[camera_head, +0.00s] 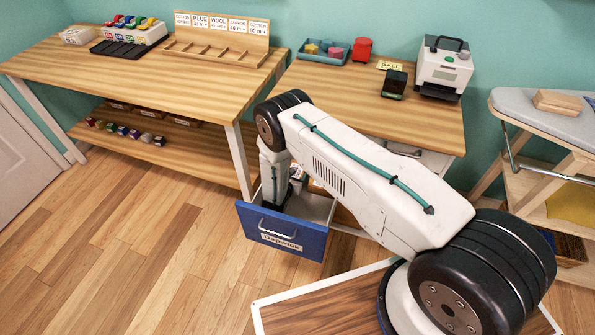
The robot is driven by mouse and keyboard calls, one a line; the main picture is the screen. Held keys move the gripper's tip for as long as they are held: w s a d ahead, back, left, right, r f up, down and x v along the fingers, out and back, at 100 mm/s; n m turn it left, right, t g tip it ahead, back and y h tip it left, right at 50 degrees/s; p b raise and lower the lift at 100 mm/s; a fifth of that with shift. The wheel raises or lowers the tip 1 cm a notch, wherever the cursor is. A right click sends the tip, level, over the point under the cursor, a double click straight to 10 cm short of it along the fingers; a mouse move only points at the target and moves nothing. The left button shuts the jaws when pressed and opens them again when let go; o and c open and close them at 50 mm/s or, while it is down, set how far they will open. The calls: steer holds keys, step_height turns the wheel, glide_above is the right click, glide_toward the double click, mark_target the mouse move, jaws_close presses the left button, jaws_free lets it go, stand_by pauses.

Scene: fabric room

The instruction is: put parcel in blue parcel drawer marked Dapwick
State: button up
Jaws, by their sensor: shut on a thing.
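The blue parcel drawer (283,235) is pulled out under the right-hand table. Its front has a metal handle and a white label reading "Dapwick" (281,241). My gripper (272,203) points down at the left part of the open drawer. It is shut, with its tips low inside the drawer outline. The parcel in its grip is mostly hidden by the gripper and drawer front, and I cannot tell whether it touches the drawer floor. Small white and brown items (298,176) show at the back of the drawer, partly behind my arm.
The left table (130,75) holds a labelled rack and a tray of coloured items. The right table (330,95) carries a blue tray (323,52), a red object (361,50) and a white machine (444,67). An ironing board (560,112) stands at right. Floor left of the drawer is clear.

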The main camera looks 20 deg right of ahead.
mark_target(298, 167)
steer(key=w+d, duration=0.2)
steer(key=w, duration=0.1)
steer(key=shift+d, duration=0.2)
steer(key=shift+w+a+f, duration=0.1)
steer(key=shift+f, duration=0.5)
steer(key=shift+f, duration=0.15)
steer(key=o, duration=1.1)
steer(key=shift+c, duration=0.2)
steer(key=shift+s+a+r, duration=0.1)
steer(key=shift+s+r, duration=0.1)
steer(key=v, duration=0.7)
steer(key=shift+r, duration=0.1)
